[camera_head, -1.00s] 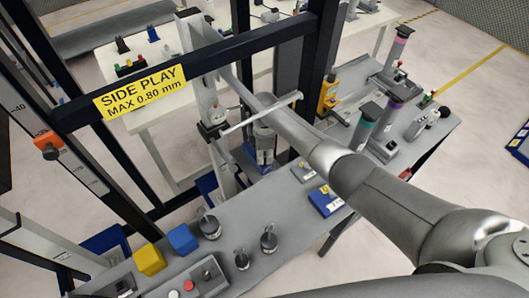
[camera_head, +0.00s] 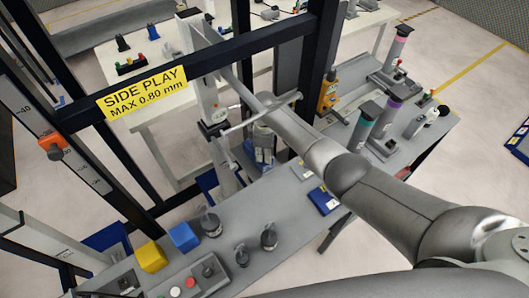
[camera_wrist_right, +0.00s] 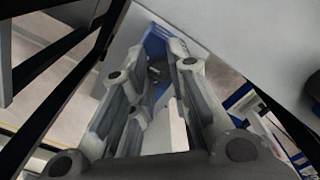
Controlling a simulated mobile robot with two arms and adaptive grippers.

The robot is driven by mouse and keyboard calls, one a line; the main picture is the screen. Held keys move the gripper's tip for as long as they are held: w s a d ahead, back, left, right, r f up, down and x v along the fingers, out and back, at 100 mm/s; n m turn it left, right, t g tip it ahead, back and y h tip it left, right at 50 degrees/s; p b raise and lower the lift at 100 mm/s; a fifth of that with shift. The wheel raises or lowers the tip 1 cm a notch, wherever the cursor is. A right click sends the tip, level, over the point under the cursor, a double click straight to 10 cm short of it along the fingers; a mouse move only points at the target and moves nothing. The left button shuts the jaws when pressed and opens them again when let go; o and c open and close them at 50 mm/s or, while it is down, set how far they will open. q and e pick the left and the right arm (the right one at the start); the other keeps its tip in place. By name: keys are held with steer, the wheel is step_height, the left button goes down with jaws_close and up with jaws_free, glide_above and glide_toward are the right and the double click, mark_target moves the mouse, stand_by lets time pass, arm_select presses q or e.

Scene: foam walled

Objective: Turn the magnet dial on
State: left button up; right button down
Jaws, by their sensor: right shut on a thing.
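A stand with a blue base (camera_wrist_right: 154,42) is at the tips of my right gripper in the right wrist view. My right gripper (camera_head: 263,152) points down beside the upright column in the head view. In the right wrist view its two grey fingers (camera_wrist_right: 157,75) are close together, shut on a small dark part at the blue base, which looks like the magnet dial. The fingers hide most of it, so I cannot tell which way it is turned. A round gauge (camera_head: 214,116) hangs on the column to the left. My left gripper is not in view.
A dark frame bar with a yellow SIDE PLAY sign (camera_head: 142,92) crosses at the left. A grey bench (camera_head: 225,262) carries a yellow block (camera_head: 150,257), a blue block (camera_head: 184,237) and several knobbed weights. Cylinders with coloured bands (camera_head: 398,46) stand at the right.

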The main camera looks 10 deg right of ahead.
steer(key=c, duration=1.3)
jaws_free()
steer(key=shift+r, duration=0.1)
steer(key=shift+r, duration=3.75)
steer(key=shift+f, duration=0.1)
